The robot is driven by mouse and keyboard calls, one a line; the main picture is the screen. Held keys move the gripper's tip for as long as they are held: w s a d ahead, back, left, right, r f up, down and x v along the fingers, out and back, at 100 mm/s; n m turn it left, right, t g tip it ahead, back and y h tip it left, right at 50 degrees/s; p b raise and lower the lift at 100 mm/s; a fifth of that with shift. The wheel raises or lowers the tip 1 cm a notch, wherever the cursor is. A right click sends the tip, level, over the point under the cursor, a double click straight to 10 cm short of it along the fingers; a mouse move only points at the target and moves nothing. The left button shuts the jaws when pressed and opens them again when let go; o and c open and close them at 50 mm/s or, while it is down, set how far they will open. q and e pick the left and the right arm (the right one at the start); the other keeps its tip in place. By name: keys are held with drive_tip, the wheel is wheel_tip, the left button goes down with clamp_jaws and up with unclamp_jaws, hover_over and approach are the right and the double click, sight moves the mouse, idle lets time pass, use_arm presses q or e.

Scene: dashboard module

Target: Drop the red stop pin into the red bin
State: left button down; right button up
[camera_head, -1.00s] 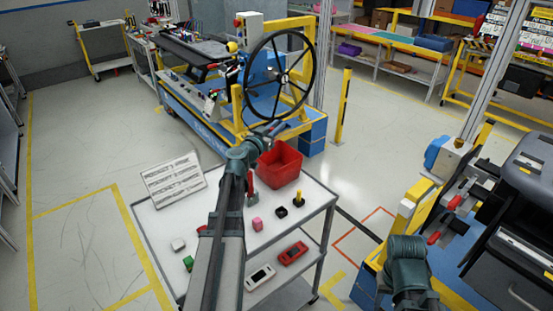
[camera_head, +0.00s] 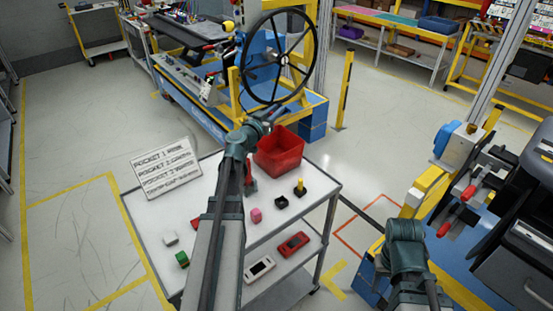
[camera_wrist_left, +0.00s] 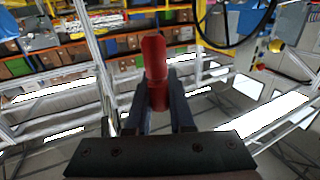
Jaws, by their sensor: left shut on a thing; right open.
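The red stop pin (camera_wrist_left: 155,62) stands upright in the left wrist view, between the two dark fingers of my left gripper (camera_wrist_left: 160,102), which is shut on it. In the head view my left arm reaches over the cart; its far end is near the back edge, close to the red bin, and I cannot make out the fingers or the held pin there. The red bin (camera_head: 281,152) is an open box at the cart's back right corner. My right arm shows at the lower right, but its gripper cannot be made out.
A large handwheel (camera_head: 277,60) on a blue bench stands behind the bin.

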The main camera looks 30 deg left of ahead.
use_arm(q)
wheel_tip(320, 180, down, 2)
drive_tip(key=shift+f+b, duration=0.15)
drive_tip(key=shift+b, duration=0.55)
use_arm(e)
wheel_tip(320, 180, down, 2)
drive_tip(key=shift+f, duration=0.15)
use_arm(q)
drive_tip(key=c, duration=0.7)
unclamp_jaws()
